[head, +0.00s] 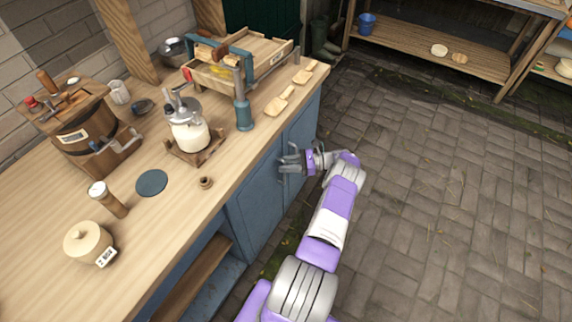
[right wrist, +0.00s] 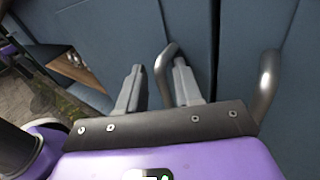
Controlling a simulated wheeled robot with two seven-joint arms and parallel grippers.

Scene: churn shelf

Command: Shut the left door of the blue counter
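The blue counter (head: 184,262) has a wooden top and runs along the left of the head view. Its left door (head: 256,206) stands at or nearly in line with the right door (head: 301,128); a dark seam shows between them in the right wrist view, and I cannot tell if it is fully shut. My right gripper (head: 287,160) is at the door fronts. In the right wrist view its two fingers (right wrist: 160,90) are apart, with the left door's metal handle (right wrist: 164,75) between them. The right door's handle (right wrist: 267,82) is to the right. My left gripper is out of view.
An open bay with a wooden shelf (head: 197,280) lies left of the left door. Jars, a churn (head: 80,135) and scoops stand on the counter top. The paved floor (head: 440,190) at right is clear. A low shelf (head: 430,50) stands at the back.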

